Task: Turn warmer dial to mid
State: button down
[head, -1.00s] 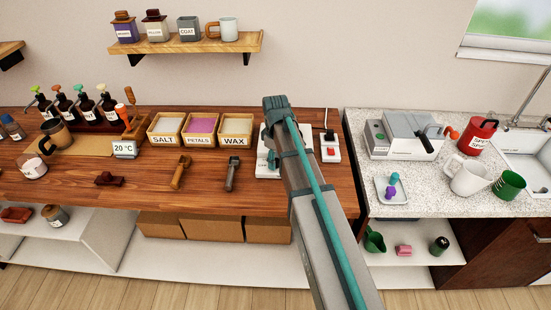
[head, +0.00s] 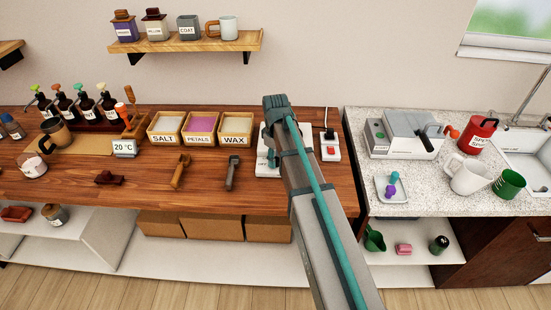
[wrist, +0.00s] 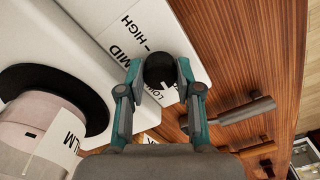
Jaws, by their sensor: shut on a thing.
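The white warmer (head: 262,162) stands on the wooden counter, mostly hidden behind my arm in the head view. In the wrist view its white panel (wrist: 150,32) carries the printed words HIGH, MID and LOW, the last partly covered. The round black dial (wrist: 160,68) sits between my fingertips. My gripper (wrist: 159,78) is shut on the dial, with a teal finger on each side. A small white mark shows at the dial's lower edge, near the LOW print; I cannot tell for sure which setting it points to.
A dark ring with a pale pink vessel (wrist: 35,135) lies close left of my gripper in the wrist view. A grey-handled tool (head: 232,172) lies on the counter left of the warmer. A power strip (head: 330,148) with a red switch stands to the right.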

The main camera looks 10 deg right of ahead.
jog(key=m, duration=1.6)
jog(key=shift+m, duration=0.4)
jog(key=m, duration=0.5)
jog(key=shift+m, duration=0.3)
jog(key=c, duration=1.1)
grip_release()
jog(key=shift+o, duration=0.2)
notch_tip(320, 180, up, 12)
